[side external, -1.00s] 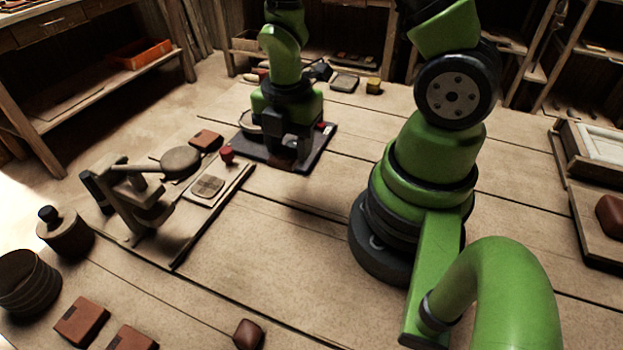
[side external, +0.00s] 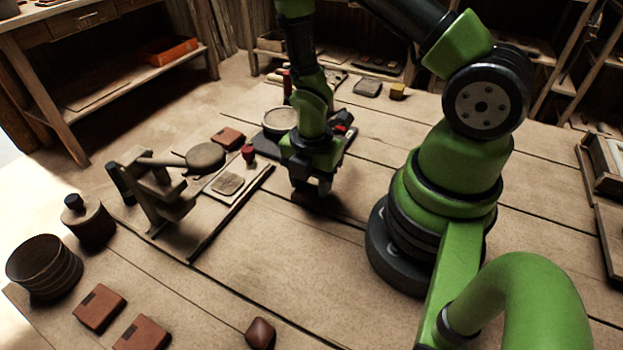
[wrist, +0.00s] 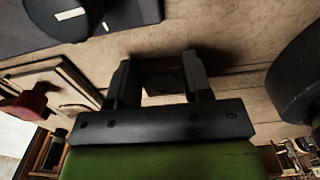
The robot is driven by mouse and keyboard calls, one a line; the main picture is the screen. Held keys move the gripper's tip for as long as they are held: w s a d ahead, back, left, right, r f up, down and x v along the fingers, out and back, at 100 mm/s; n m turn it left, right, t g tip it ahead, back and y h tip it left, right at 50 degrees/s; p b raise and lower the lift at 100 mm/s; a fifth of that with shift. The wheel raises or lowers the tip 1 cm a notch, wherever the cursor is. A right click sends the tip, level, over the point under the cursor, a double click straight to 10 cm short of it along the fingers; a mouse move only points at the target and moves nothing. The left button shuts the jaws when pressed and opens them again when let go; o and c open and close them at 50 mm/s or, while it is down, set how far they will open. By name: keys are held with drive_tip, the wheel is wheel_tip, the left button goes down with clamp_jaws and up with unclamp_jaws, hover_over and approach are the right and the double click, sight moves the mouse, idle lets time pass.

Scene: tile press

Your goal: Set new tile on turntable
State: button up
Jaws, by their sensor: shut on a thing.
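My gripper (side external: 312,186) is shut on a dark brown tile (wrist: 164,83), whose body shows between the two fingers in the wrist view. In the side view the tile is a small dark shape under the fingers, low over bare table. Whether the tile touches the table is unclear.
A lever press (side external: 155,190) stands on a board at left, with a pale square tile (side external: 228,184) and a red knob (side external: 248,153). A reddish tile (side external: 228,138) lies behind it. More reddish blocks (side external: 100,308) lie at front left.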

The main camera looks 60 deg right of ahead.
drive_tip(key=shift+f, duration=0.1)
drive_tip(key=o, duration=0.9)
wheel_tip(320, 180, up, 12)
wheel_tip(320, 180, up, 12)
drive_tip(key=m+t, duration=0.4)
drive_tip(key=m, duration=0.7)
hover_over(311, 185)
drive_tip(key=a, duration=0.2)
drive_tip(key=s+a+r+m+t, duration=0.1)
drive_tip(key=s+r+m, duration=0.1)
drive_tip(key=m, duration=0.1)
drive_tip(key=s+a+r+m+t+y, duration=0.1)
drive_tip(key=s+r+m, duration=0.1)
drive_tip(key=m, duration=0.1)
drive_tip(key=s+a+r+m, duration=0.1)
drive_tip(key=s+r+m, duration=0.1)
drive_tip(key=m, duration=0.1)
drive_tip(key=shift+r+m+t+y, duration=0.2)
drive_tip(key=shift+m+t+y, duration=0.1)
drive_tip(key=shift+t+y, duration=0.1)
drive_tip(key=shift+o, duration=0.6)
drive_tip(key=shift+s+a+r+m, duration=0.25)
drive_tip(key=shift+s+r+m, duration=0.15)
drive_tip(key=shift+m, duration=0.4)
